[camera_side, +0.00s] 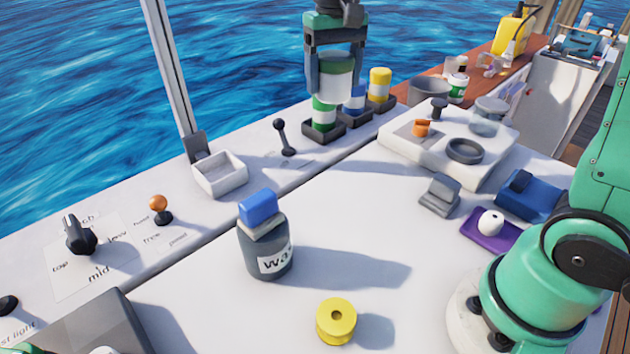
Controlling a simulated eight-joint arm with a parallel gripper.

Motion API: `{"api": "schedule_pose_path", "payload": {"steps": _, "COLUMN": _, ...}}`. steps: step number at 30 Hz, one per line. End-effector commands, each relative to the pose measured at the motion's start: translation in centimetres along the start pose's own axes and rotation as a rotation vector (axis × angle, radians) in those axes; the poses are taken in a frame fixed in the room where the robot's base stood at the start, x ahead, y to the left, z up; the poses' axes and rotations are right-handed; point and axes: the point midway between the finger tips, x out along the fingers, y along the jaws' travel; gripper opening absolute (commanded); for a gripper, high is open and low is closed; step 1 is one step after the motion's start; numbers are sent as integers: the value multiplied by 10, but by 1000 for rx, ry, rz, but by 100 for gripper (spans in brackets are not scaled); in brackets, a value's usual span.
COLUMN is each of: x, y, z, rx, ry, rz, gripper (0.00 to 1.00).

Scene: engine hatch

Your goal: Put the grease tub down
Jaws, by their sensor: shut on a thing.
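My gripper (335,85) is at the top of the side view, pointing down, with its fingers on both sides of a white tub with a greenish upper part (336,78), which looks like the grease tub. The tub is upright. In the picture its lower edge overlaps a green-and-white striped cylinder (323,115) in a dark square holder. I cannot tell how far apart in depth the two are. The gripper body hides part of the tub's top.
Blue (355,98) and yellow (380,84) striped cylinders stand in dark holders beside the green one. A black lever (285,138) and a white open box (219,174) are to the left. A dark bottle (265,250) stands on the hatch, with bare white surface around it.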

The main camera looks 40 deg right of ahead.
Motion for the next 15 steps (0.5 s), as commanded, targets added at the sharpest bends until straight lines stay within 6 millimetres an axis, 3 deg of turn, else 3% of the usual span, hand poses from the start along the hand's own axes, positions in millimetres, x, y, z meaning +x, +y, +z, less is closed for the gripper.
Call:
{"api": "schedule_pose_path", "payload": {"steps": 1, "x": 0, "y": -30, "z": 10, "rx": -108, "ry": 0, "rz": 0, "gripper": 3}}
{"api": "schedule_pose_path", "payload": {"steps": 6, "x": -1, "y": -112, "z": 54, "rx": -435, "ry": 0, "rz": 0, "gripper": 3}}
{"api": "schedule_pose_path", "payload": {"steps": 12, "x": -1, "y": -186, "z": 127, "rx": -799, "ry": 0, "rz": 0, "gripper": 3}}
{"api": "schedule_pose_path", "payload": {"steps": 15, "x": -1, "y": -209, "z": 161, "rx": -943, "ry": 0, "rz": 0, "gripper": 3}}
